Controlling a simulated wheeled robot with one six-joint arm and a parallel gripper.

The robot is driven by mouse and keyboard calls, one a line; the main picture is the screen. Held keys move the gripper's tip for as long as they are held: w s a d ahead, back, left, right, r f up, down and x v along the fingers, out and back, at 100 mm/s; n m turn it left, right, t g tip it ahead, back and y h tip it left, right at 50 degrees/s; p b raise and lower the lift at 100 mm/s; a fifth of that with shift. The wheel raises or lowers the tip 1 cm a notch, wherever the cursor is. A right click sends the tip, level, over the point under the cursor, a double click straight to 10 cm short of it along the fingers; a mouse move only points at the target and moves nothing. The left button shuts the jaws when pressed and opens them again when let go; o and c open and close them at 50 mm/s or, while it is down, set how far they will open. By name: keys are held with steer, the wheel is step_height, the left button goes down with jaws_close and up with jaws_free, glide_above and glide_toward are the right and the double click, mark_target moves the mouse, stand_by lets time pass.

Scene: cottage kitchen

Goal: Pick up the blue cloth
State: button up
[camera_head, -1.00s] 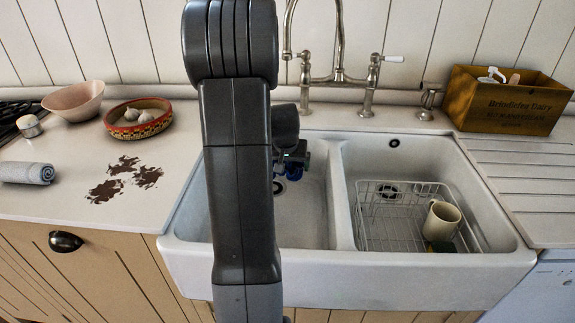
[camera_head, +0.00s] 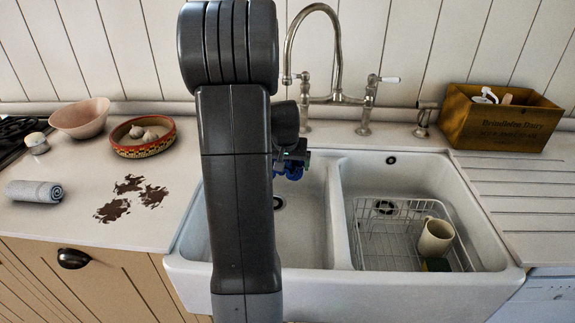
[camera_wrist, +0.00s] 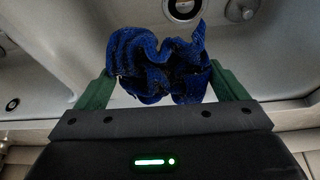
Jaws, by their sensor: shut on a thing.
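The blue cloth (camera_wrist: 158,65) is bunched up between the two green fingers of my gripper (camera_wrist: 162,88) in the wrist view. My gripper is shut on it. In the head view a small part of the blue cloth (camera_head: 293,172) shows beside my arm, above the left sink basin (camera_head: 305,215). My arm hides most of the gripper (camera_head: 291,158) and part of that basin there. The cloth looks clear of the basin floor.
Right basin holds a wire rack (camera_head: 385,235) with a cream mug (camera_head: 436,238). A tall tap (camera_head: 338,60) stands behind the sink. A rolled grey towel (camera_head: 34,191), brown stains (camera_head: 130,196), a patterned bowl (camera_head: 143,150) and a pink bowl (camera_head: 80,118) are left. A wooden box (camera_head: 503,125) is right.

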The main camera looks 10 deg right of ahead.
mark_target(287, 163)
steer(key=shift+r+p, duration=2.45)
steer(key=shift+r, duration=1.35)
